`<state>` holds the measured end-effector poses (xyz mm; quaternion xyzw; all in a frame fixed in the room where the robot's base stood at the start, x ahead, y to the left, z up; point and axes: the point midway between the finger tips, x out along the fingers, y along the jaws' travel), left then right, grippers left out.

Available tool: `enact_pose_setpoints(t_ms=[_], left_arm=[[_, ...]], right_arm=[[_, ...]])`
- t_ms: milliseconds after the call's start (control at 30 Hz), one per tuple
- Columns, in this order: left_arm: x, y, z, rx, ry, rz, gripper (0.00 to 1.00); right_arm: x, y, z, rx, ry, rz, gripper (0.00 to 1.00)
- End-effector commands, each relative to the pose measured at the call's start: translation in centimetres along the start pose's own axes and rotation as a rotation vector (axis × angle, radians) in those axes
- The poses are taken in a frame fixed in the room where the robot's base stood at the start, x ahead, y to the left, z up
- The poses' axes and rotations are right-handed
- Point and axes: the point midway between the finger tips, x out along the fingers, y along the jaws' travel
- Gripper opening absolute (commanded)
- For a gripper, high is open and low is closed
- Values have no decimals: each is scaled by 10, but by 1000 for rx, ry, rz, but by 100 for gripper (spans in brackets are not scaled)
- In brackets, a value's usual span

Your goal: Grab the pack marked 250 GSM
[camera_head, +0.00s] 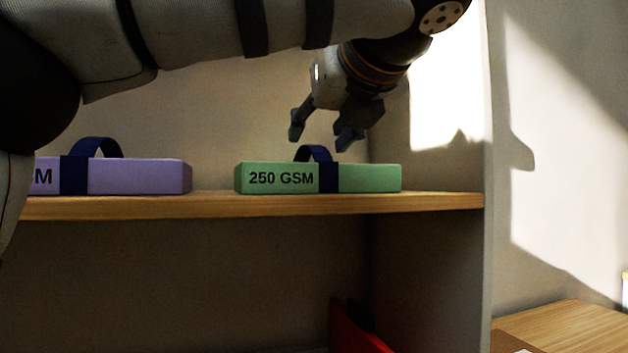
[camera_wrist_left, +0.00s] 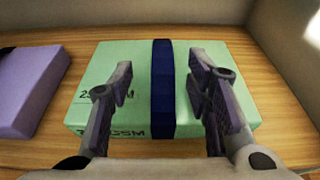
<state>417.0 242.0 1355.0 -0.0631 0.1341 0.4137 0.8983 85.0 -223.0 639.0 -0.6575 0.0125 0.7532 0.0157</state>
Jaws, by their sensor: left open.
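The green pack (camera_head: 368,178) marked 250 GSM lies flat on a wooden shelf, with a dark blue band around its middle and a blue loop standing up on top. My left gripper (camera_head: 326,142) is open just above it, its fingers pointing down near the loop. In the left wrist view the green pack (camera_wrist_left: 110,65) fills the middle, and the open fingers of the left gripper (camera_wrist_left: 160,85) lie on either side of the blue band. The fingers hide part of the printed label. My right gripper is not in view.
A purple pack (camera_head: 140,176) with its own blue loop lies to the left on the same shelf (camera_head: 300,204); its edge also shows in the left wrist view (camera_wrist_left: 30,85). A side wall (camera_head: 487,250) closes the shelf on the right. A red object (camera_head: 352,330) stands below.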

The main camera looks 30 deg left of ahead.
Motion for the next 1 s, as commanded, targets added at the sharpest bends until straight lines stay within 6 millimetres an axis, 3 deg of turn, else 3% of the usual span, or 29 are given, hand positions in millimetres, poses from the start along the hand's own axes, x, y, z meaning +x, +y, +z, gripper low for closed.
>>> enact_pose_setpoints(t_ms=[200, 400, 600, 1000], left_arm=[[41, -3, 1, 3, 5, 2, 45], [41, -3, 2, 2, 2, 1, 42], [41, -3, 2, 2, 2, 1, 0], [41, -2, 4, -1, -2, 1, 0]], right_arm=[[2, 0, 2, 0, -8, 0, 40], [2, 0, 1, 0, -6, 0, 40], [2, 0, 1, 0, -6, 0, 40], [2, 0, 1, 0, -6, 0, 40]])
